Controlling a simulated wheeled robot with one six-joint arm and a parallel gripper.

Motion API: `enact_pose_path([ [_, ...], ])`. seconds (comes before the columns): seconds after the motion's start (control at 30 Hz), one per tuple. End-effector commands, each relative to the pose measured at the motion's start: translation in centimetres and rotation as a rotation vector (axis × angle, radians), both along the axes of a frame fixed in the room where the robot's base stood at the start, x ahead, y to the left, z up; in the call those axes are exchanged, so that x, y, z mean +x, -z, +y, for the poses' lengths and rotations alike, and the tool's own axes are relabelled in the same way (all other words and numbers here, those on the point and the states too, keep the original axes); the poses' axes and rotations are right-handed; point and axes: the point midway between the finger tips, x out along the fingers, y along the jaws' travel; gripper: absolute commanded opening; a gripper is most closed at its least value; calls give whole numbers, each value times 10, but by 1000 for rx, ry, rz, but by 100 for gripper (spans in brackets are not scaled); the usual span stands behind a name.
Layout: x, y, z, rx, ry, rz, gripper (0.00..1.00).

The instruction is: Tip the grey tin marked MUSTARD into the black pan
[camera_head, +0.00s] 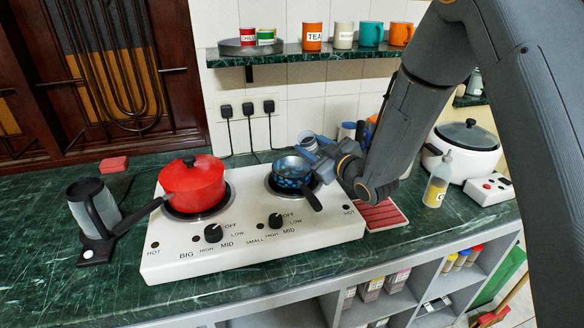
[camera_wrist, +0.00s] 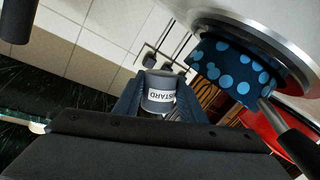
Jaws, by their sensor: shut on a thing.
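My gripper (camera_wrist: 160,98) is shut on the grey tin marked MUSTARD (camera_wrist: 158,82), which sits between its two fingers with part of its white label showing. In the head view the tin (camera_head: 308,140) is just behind and above the right rim of the small pan, and my gripper (camera_head: 322,148) reaches in from the right. The pan (camera_head: 287,178) is dark with light blue spots and a black handle, and stands on the small right hotplate. It also shows close by in the wrist view (camera_wrist: 222,70). The tin's contents cannot be seen.
A red lidded pot (camera_head: 192,186) stands on the big hotplate of the white stove (camera_head: 180,255). A grey kettle (camera_head: 92,208) is at the left. A white cooker (camera_head: 465,150) and a bottle (camera_head: 438,180) are at the right. A shelf (camera_head: 290,54) with mugs hangs above.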

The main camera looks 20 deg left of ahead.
Motion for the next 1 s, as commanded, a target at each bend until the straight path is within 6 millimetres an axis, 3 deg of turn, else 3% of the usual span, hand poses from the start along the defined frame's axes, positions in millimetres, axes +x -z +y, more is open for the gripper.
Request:
enact_pose_path([
  [1.0,-4,-2,2,-33,-2,-47,16],
])
